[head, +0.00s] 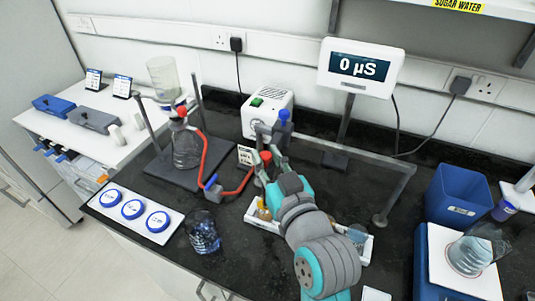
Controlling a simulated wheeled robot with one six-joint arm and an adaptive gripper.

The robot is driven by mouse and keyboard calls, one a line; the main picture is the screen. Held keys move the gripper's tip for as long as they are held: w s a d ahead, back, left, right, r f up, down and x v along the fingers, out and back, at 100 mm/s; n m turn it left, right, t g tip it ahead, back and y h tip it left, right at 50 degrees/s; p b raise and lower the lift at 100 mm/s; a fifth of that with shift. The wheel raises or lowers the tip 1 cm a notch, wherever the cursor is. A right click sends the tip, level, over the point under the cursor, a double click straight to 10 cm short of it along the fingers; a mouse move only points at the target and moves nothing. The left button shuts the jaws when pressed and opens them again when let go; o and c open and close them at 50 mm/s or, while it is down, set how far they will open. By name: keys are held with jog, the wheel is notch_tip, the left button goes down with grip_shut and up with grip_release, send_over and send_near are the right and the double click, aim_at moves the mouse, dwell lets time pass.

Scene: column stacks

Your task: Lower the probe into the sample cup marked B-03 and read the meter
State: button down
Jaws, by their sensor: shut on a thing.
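The meter (361,68) stands at the back and reads 0 µS. My gripper (274,140) is right of the flask stand, below the white box. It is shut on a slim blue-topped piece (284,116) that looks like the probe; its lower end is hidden. A red cap (265,157) shows beside the fingers. A white tray (254,221) lies under my arm, which hides its middle. An amber cup (263,211) is at its left end and a pale blue cup (357,233) at its right. I cannot read any B-03 mark.
A flask (186,148) with red tubing stands on a dark stand at left. A glass of blue liquid (203,232) is near the front edge. A blue bin (459,196) and a beaker (470,254) stand at right.

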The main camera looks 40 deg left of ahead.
jog(key=c, duration=0.9)
grip_release()
jog(key=shift+f, duration=0.25)
jog(key=shift+c, duration=0.2)
jog(key=v, duration=1.2)
jog(key=shift+d, duration=0.1)
